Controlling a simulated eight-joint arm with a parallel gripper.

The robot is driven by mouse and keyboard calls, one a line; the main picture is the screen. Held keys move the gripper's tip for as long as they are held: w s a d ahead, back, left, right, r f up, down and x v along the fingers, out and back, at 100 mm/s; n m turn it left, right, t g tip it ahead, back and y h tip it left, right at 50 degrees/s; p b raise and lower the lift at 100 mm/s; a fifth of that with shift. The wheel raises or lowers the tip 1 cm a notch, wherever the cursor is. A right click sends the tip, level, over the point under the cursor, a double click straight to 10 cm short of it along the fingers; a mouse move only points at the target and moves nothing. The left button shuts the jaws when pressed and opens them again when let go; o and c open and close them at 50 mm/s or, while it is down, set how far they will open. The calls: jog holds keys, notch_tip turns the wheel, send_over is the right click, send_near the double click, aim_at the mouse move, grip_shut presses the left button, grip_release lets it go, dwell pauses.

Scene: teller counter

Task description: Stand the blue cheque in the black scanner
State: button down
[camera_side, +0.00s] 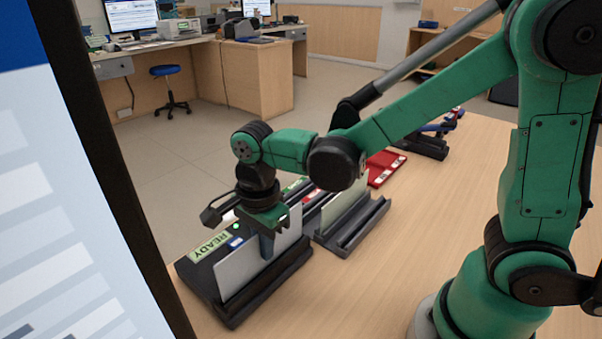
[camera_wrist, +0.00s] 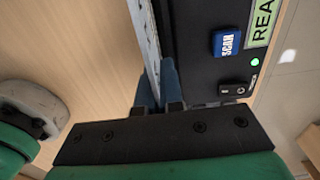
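The black scanner (camera_side: 262,291) stands at the left of the counter in the side view and on the right in the wrist view (camera_wrist: 203,68). A pale grey-blue sheet, apparently the blue cheque (camera_side: 240,273), stands upright on its long edge in the scanner's slot. In the wrist view the cheque (camera_wrist: 145,35) shows nearly edge-on. My gripper (camera_side: 267,246) points down at the cheque's top, one finger in front of its face. In the wrist view its blue fingers (camera_wrist: 158,88) are close together with the cheque between them. The cheque's bottom edge is hidden in the slot.
A dark slotted holder (camera_side: 352,236) with a pale greenish sheet (camera_side: 343,204) stands just right of the scanner. A red tray (camera_side: 386,167) and another dark holder (camera_side: 428,148) lie farther back. A large screen (camera_side: 60,220) fills the left foreground. The counter's front is clear.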

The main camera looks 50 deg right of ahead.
jog(key=shift+f, duration=0.95)
jog(key=c, duration=0.9)
grip_release()
jog(key=shift+r, duration=0.15)
jog(key=shift+r, duration=3.4)
jog(key=d+n+t, duration=0.2)
jog(key=n, duration=0.2)
jog(key=s+d+r+n+t, duration=0.1)
jog(key=d+n+t, duration=0.1)
jog(key=n, duration=0.3)
jog(key=s+d+n+t, duration=0.1)
jog(key=d+n, duration=0.1)
jog(key=n, duration=0.3)
jog(key=shift+s+d+r+t, duration=0.2)
jog(key=shift+d+r+t, duration=0.2)
jog(key=n, duration=0.2)
jog(key=d+n+t, duration=0.1)
jog(key=n, duration=0.1)
jog(key=shift+s+d, duration=0.15)
jog(key=shift+s, duration=0.05)
